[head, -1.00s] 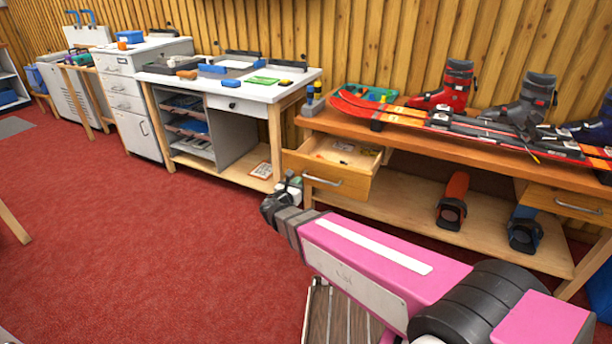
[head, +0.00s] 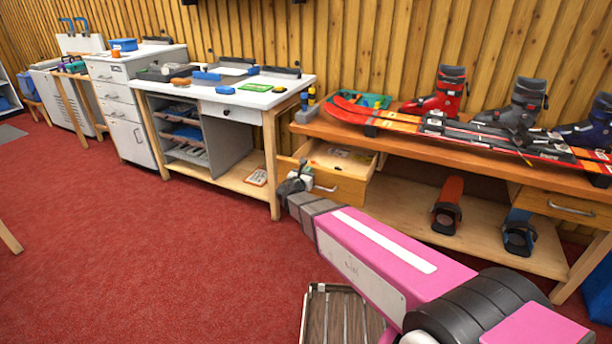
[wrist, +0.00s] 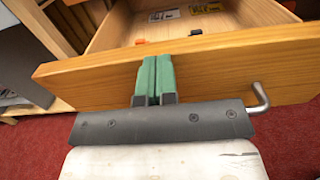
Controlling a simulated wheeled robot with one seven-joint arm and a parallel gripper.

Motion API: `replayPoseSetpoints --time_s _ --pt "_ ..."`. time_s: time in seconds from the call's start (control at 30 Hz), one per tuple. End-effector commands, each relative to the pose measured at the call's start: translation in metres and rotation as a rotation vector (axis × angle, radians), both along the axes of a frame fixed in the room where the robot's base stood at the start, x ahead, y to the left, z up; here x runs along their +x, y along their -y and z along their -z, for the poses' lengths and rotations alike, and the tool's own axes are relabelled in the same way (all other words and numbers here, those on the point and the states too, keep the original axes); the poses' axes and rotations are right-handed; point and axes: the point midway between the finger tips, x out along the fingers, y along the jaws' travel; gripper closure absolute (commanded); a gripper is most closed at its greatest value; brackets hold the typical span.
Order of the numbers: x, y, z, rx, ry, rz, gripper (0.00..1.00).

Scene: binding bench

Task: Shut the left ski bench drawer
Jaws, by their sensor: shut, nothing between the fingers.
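The left ski bench drawer (head: 350,187) stands pulled out of the wooden ski bench (head: 470,165), at the bench's left end. In the wrist view its wooden front panel (wrist: 215,70) spans the picture, with the open drawer inside beyond it. A metal handle (wrist: 259,97) is on the panel, to the right of my fingers. My gripper (wrist: 155,62) is shut and empty, its green fingertips together at the drawer front, left of the handle; whether they touch it I cannot tell. In the head view my gripper (head: 293,178) partly hides the drawer front.
Skis (head: 450,130) and several ski boots (head: 527,100) lie on the bench top. A right drawer (head: 565,206) looks shut. A white-topped workbench (head: 225,95) stands close on the left. Red carpet (head: 150,250) is clear in front.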

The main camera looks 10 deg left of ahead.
Motion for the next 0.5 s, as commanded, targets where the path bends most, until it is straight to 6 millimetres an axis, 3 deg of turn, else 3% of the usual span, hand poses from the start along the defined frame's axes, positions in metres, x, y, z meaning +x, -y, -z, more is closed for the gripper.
replayPoseSetpoints --time_s 0.33,0.5 --pt "0.001 0.0 0.0 0.0 0.0 0.0 1.0" --pt "0.014 0.004 0.001 0.0 0.001 0.002 1.0"
